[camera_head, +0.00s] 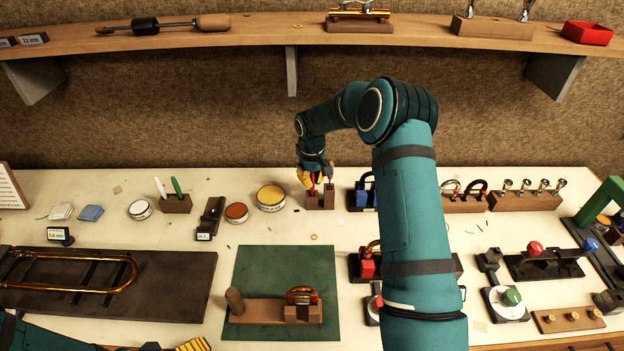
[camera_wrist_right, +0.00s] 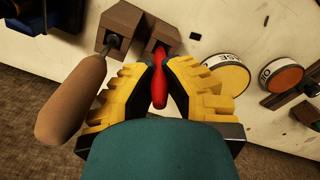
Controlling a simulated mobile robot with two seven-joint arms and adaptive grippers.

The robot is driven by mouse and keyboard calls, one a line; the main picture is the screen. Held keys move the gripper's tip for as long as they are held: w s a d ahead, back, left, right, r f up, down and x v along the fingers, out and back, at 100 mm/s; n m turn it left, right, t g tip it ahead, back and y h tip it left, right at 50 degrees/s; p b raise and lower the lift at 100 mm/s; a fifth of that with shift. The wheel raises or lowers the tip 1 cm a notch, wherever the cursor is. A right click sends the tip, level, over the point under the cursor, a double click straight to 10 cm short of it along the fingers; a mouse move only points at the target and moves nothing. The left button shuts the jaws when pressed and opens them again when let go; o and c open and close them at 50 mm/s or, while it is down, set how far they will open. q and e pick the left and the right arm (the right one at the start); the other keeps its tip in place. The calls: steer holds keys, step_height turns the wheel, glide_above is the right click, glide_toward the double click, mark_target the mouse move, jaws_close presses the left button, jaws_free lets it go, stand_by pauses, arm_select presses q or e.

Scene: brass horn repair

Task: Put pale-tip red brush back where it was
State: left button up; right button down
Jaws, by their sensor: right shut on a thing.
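My right gripper (camera_head: 312,180) is shut on the red brush at the wooden two-socket holder (camera_head: 320,202) at the back of the bench. In the right wrist view the red brush (camera_wrist_right: 159,88) sits between the yellow fingertips of that gripper (camera_wrist_right: 159,75). Its end is at one socket of the holder (camera_wrist_right: 128,16); I cannot tell how deep it is, and its pale tip is not clear. A tool with a tan wooden handle (camera_wrist_right: 72,98) stands in the other socket. My left gripper (camera_head: 192,345) shows only partly at the bottom edge.
Round tins, one yellow-topped (camera_head: 271,196) and one orange-topped (camera_head: 236,212), stand left of the holder. A block with a blue part (camera_head: 360,198) is close on its right. A green mat (camera_head: 262,258) lies in front, with bare bench between. A shelf (camera_head: 250,34) runs above.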

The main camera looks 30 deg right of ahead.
steer(key=c, duration=1.1)
jaws_free()
steer(key=shift+f, duration=0.1)
steer(key=shift+c, duration=0.2)
step_height(320, 180, up, 12)
steer(key=shift+a+r, duration=0.1)
steer(key=shift+r, duration=0.1)
steer(key=shift+s+f, duration=0.1)
steer(key=shift+s, duration=0.05)
